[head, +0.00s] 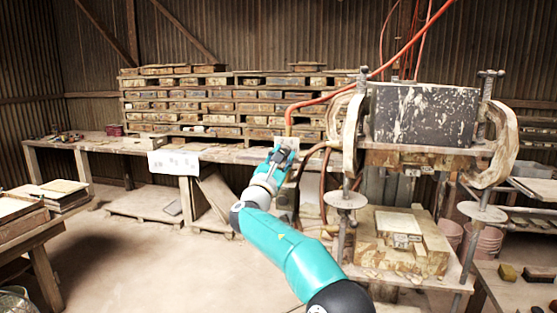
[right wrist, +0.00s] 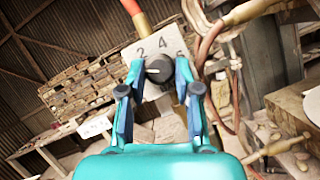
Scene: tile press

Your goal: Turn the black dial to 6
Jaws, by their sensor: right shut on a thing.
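The black dial (right wrist: 158,69) sits on a pale plate (right wrist: 148,47) marked with the numbers 2, 4 and, partly hidden at the right, what looks like 6. A light mark shows on the dial, but I cannot tell clearly which number it points at. My right gripper (right wrist: 159,75) is shut on the dial, one finger at each side. In the head view my right gripper (head: 279,158) reaches up to the plate (head: 287,143), and it hides the dial. My left gripper is not in view.
The tile press (head: 424,115) with its dark block stands right of my right arm. An orange hose (head: 320,98) runs above the plate. A bench (head: 110,143) with stacked tile moulds (head: 215,102) stands behind. A table with slabs (head: 45,200) is at the left. The floor between is open.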

